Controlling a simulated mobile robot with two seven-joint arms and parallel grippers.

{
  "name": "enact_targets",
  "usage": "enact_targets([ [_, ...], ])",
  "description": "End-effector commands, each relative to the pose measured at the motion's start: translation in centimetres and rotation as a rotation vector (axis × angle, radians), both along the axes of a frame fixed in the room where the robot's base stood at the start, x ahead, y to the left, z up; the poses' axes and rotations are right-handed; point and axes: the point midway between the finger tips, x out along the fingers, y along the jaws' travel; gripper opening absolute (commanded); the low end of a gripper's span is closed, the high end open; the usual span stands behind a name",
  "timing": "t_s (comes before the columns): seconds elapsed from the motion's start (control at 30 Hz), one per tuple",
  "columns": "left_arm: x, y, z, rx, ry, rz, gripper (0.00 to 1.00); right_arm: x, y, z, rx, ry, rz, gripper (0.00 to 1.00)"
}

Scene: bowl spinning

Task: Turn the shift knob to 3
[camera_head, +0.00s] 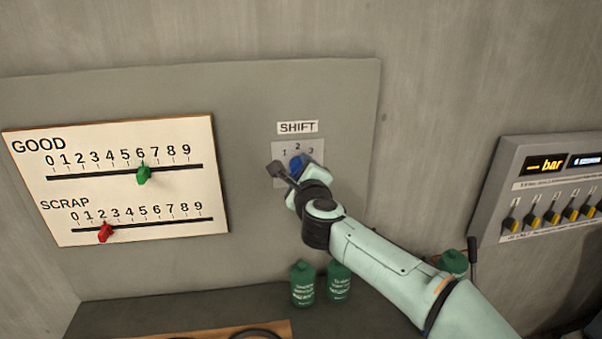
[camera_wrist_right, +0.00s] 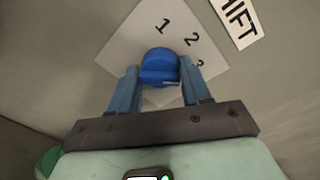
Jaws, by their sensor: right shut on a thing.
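The blue shift knob (camera_wrist_right: 160,60) sits on a pale plate (camera_wrist_right: 118,50) marked 1, 2 and 3, under the SHIFT label (camera_head: 297,127). My right gripper (camera_wrist_right: 160,80) has one blue finger on each side of the knob and is shut on it. In the head view my right gripper (camera_head: 298,168) reaches the plate from the lower right and covers much of the knob and plate. The numbers 1, 2 and 3 show above it. I cannot tell which number the knob points to. My left gripper is not in view.
Left of the plate is a white GOOD and SCRAP board (camera_head: 130,195) with a green slider (camera_head: 143,174) and a red slider (camera_head: 106,232). Green bottles (camera_head: 303,284) stand below on a dark surface. A grey switch panel (camera_head: 545,195) is at the right.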

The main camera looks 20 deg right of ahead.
Motion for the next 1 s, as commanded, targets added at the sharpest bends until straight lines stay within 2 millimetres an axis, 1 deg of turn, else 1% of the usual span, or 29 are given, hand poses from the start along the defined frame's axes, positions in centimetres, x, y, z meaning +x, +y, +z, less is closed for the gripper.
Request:
enact_targets([
  [0.03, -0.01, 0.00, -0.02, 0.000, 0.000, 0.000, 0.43, -0.13, -0.17, 0.56, 0.008, -0.013, -0.003, 0.17],
  [0.57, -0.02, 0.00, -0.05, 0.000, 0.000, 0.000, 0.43, -0.14, -0.20, 0.65, 0.027, -0.018, -0.004, 0.17],
  [0.6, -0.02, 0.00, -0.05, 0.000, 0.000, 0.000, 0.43, -0.14, -0.20, 0.64, 0.027, -0.018, -0.004, 0.61],
  [0.63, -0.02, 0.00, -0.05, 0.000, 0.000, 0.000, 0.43, -0.13, -0.19, 0.60, 0.027, -0.018, -0.003, 0.70],
  [0.9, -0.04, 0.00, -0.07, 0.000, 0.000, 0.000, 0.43, -0.08, -0.08, 0.27, 0.026, -0.012, -0.002, 0.71],
  [1.0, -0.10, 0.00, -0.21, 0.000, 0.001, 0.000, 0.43, -0.46, 0.03, 0.26, 0.026, -0.012, -0.001, 0.71],
])
